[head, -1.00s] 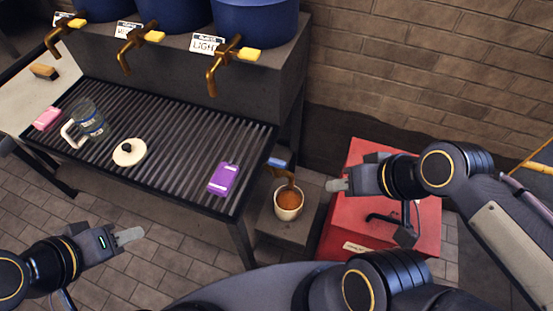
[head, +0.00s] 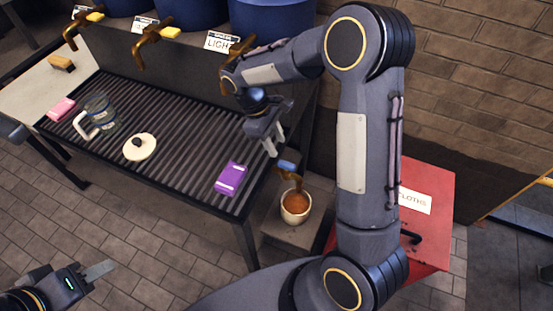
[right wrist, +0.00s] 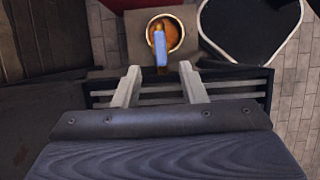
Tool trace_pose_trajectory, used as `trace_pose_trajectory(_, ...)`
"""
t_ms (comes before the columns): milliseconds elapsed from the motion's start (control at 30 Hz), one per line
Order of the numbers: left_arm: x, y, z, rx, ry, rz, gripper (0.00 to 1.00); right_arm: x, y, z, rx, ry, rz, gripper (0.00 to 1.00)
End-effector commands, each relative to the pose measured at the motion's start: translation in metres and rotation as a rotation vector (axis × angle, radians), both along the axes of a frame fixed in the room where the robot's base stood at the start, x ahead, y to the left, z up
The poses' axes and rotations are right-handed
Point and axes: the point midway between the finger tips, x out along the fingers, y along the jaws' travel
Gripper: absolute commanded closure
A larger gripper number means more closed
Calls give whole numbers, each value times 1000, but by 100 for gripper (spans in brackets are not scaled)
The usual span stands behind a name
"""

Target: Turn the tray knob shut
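The tray knob (head: 287,166) is a small blue handle on a brass tap at the right front end of the slatted drip tray (head: 185,130). A white pot (head: 296,218) of brown liquid stands below the tap; a brown strand between them looks like a stream. My right gripper (head: 275,143) is open and empty, pointing down just above and behind the knob, apart from it. In the right wrist view the knob (right wrist: 160,48) lies beyond the fingertips (right wrist: 158,70), roughly midway between them. My left gripper (head: 98,271) is far off at lower left; its finger gap is unclear.
On the tray lie a purple packet (head: 230,179), a white lid (head: 140,147), a glass jug (head: 101,111) and a pink packet (head: 62,109). Brass taps and blue tanks (head: 285,28) rise behind. A red cloths box (head: 430,185) stands at the right, partly behind my right arm.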

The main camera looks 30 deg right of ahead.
Motion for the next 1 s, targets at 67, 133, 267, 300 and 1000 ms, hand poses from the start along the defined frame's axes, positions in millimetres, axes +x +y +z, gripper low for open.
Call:
trace_pose_trajectory(67, 0, 0, 0, 0, 0, 0, 64, -1, -2, -7, -3, 4, 2, 62)
trace_pose_trajectory(133, 0, 0, 0, 0, 0, 0, 64, -5, -4, -15, -2, 7, 2, 62)
trace_pose_trajectory(267, 0, 0, -1, 0, 0, 0, 64, -12, -9, -35, -2, 7, 2, 62)
trace_pose_trajectory(300, 0, 0, -1, 0, 0, 0, 64, -13, -11, -41, -1, 6, 1, 62)
trace_pose_trajectory(1000, 0, 0, -1, 0, 0, 0, 64, -23, -19, -71, 1, 1, 1, 78)
